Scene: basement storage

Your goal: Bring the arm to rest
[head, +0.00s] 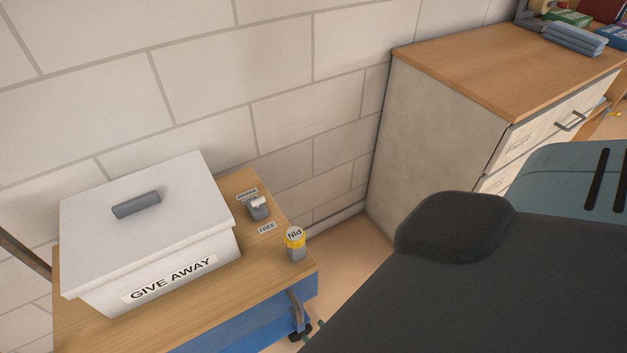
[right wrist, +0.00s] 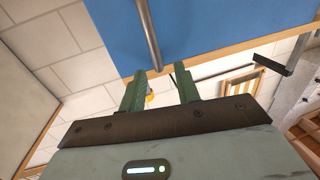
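My right gripper (right wrist: 160,76) shows in the right wrist view with its two green fingers apart and nothing clearly held between them. In the head view only small green bits of it (head: 314,334) show by the front right corner of the wooden-topped cart (head: 283,284), below the cart's grey handle. My dark arm hides most of it. The handle and the cart's blue side (right wrist: 225,30) are close beyond the fingers in the right wrist view. A small yellow thing (right wrist: 150,98) shows beside the left finger there. My left gripper is not in view.
On the cart stand a white lidded box (head: 190,235) labelled GIVE AWAY, a small grey item (head: 259,209) by a FREE label, and a yellow-topped container (head: 295,245) near the right edge. A wood-topped cabinet (head: 500,65) stands at the right. Floor shows between cart and cabinet.

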